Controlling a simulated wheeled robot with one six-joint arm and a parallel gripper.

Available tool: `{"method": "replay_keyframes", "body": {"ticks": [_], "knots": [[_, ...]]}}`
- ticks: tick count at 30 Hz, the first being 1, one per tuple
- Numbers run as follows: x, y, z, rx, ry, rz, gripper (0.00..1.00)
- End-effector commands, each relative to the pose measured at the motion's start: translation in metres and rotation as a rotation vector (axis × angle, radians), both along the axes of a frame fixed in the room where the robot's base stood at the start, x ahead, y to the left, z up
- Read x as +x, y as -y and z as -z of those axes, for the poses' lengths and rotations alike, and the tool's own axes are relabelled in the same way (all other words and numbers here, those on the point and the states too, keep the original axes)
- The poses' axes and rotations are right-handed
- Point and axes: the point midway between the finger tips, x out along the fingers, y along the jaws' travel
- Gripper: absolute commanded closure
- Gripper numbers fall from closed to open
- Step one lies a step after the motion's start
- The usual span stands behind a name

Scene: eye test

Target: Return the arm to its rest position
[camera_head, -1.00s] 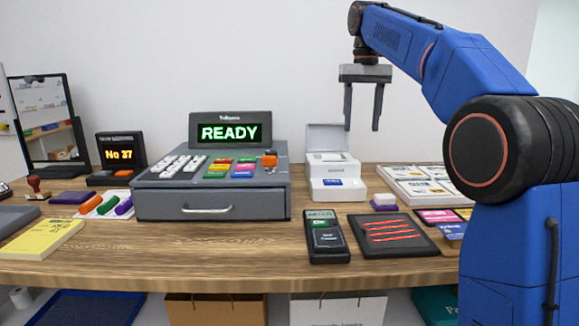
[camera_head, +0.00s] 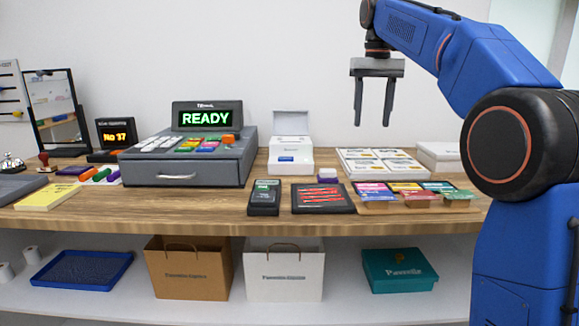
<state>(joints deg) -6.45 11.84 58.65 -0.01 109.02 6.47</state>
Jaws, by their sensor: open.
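My blue arm (camera_head: 480,65) rises at the right of the head view and reaches up and to the left, bent at a black shoulder joint. My gripper (camera_head: 372,122) hangs from its end, pointing down in the air in front of the white wall. Its two dark fingers are apart with nothing between them. It shows above the counter, over the flat tray of cards (camera_head: 383,151) in the picture, and touches nothing.
A grey cash register (camera_head: 150,180) with a lit READY screen stands on the wooden counter (camera_head: 215,208). A white box with a raised lid (camera_head: 290,155), a card terminal (camera_head: 264,197) and a dark tray (camera_head: 300,208) lie to its right. Paper bags (camera_head: 187,274) stand on the lower shelf.

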Motion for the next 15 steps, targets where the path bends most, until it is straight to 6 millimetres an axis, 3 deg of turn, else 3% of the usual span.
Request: {"method": "replay_keyframes", "body": {"ticks": [15], "knots": [[-0.044, 0.013, 0.014, 0.005, 0.049, 0.001, 0.48]]}}
